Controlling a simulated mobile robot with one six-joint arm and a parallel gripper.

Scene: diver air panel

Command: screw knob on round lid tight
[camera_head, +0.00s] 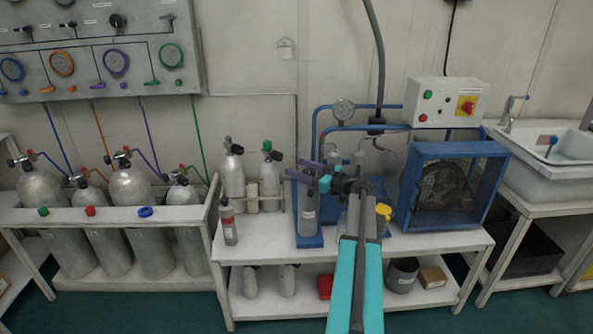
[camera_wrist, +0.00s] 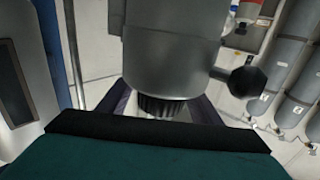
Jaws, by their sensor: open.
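A grey cylindrical canister (camera_head: 308,217) stands on a blue base on the white bench in the head view. My gripper (camera_head: 307,171), with purple fingers, is at its top end. In the wrist view a grey round body with a stepped rim, apparently the lid end (camera_wrist: 170,65), fills the upper middle. A dark ribbed knob (camera_wrist: 160,106) projects from it, between the two open fingers of my gripper (camera_wrist: 162,104). I cannot tell whether the fingers touch the knob. My gripper's dark front edge hides the knob's near end. In the head view the fingers hide the knob.
A black ball knob (camera_wrist: 248,81) sticks out sideways from the grey body, close to one finger. A blue caged compressor (camera_head: 445,188) stands right of the canister. A small red-and-grey bottle (camera_head: 229,222) and two grey cylinders (camera_head: 233,180) stand to its left. The bench front (camera_head: 265,247) is clear.

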